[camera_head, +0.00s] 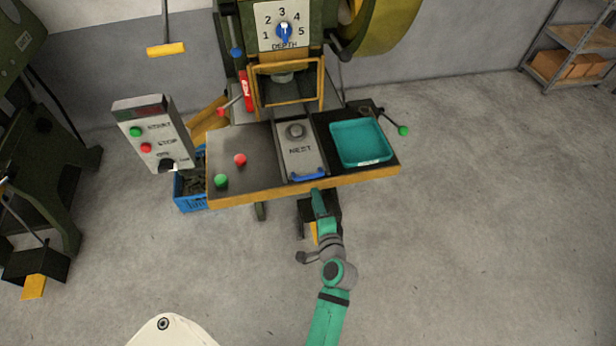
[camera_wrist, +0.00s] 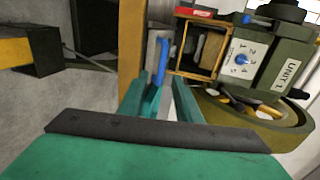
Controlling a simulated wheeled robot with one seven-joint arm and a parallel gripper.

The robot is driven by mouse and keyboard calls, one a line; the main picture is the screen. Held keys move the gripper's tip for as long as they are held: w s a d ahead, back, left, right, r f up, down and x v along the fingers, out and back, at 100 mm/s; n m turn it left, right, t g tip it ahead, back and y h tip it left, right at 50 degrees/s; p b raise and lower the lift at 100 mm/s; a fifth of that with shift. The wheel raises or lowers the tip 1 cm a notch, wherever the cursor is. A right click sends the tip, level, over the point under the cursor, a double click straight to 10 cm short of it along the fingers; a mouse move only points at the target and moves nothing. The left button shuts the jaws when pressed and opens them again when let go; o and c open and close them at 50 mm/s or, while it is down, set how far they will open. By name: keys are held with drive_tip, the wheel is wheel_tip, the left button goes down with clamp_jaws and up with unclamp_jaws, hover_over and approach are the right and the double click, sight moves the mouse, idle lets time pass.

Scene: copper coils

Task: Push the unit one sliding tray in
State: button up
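The sliding tray (camera_head: 299,160) is a grey plate marked NEST, with a round seat and a blue handle (camera_head: 308,175) at its front end. It lies on the press table, with its handle end near the table's front edge. The blue handle also shows in the wrist view (camera_wrist: 160,62), just ahead of my fingers. My gripper (camera_head: 317,192) is at the table's front edge, just in front of the handle. In the wrist view its two teal fingers (camera_wrist: 165,92) stand apart with a gap between them. I cannot tell whether they touch the handle.
The press has a UNIT 1 plate (camera_wrist: 290,73), a depth dial (camera_head: 284,32) and a yellow guard frame (camera_head: 287,68) behind the tray. A teal bin (camera_head: 360,143) stands right of the tray. Green (camera_head: 221,181) and red (camera_head: 240,159) buttons sit left.

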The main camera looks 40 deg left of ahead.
sight(308, 176)
drive_tip(key=x, duration=1.1)
drive_tip(key=shift+a+r, duration=0.2)
drive_tip(key=shift+a, duration=0.1)
drive_tip(key=shift+d, duration=0.1)
clamp_jaws()
